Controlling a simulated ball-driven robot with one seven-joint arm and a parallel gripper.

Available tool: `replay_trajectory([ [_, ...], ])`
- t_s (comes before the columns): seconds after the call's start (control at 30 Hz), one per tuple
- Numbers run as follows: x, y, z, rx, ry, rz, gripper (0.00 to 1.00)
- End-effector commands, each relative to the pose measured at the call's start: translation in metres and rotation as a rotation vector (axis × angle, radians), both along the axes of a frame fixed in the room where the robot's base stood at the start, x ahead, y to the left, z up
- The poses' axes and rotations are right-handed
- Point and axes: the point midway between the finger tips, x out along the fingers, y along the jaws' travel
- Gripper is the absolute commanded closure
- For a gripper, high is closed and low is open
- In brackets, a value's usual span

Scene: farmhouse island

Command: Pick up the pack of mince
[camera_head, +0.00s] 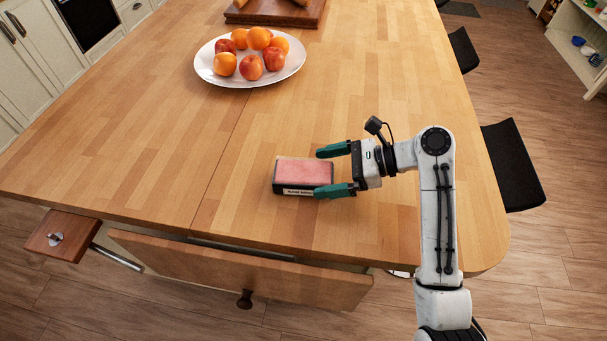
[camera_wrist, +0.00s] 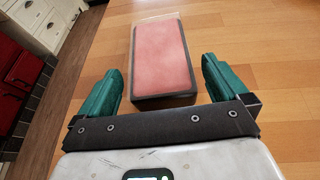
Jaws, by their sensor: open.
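The pack of mince (camera_head: 302,172) is a pink slab in a black tray with a pale label on its front side. It lies flat on the wooden island top near the front edge. In the wrist view the pack (camera_wrist: 162,55) lies ahead, centred between the green fingers. My gripper (camera_head: 327,172) is open, with its fingertips reaching the right end of the pack, one on the far side and one on the near side. In the wrist view my gripper (camera_wrist: 161,88) shows a gap between each finger and the pack.
A white plate (camera_head: 207,72) with several oranges and apples stands farther back. A wooden board (camera_head: 275,14) lies at the far edge. An open drawer (camera_head: 240,273) juts out below the front edge. The worktop around the pack is clear. Black stools stand at the right.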

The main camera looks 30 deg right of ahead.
Motion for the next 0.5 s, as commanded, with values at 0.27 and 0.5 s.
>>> replay_trajectory([
  [0.27,0.014,0.024,-0.011,0.000,0.001,0.002,0.00],
  [0.5,0.014,0.024,-0.012,-0.001,0.001,0.001,0.01],
])
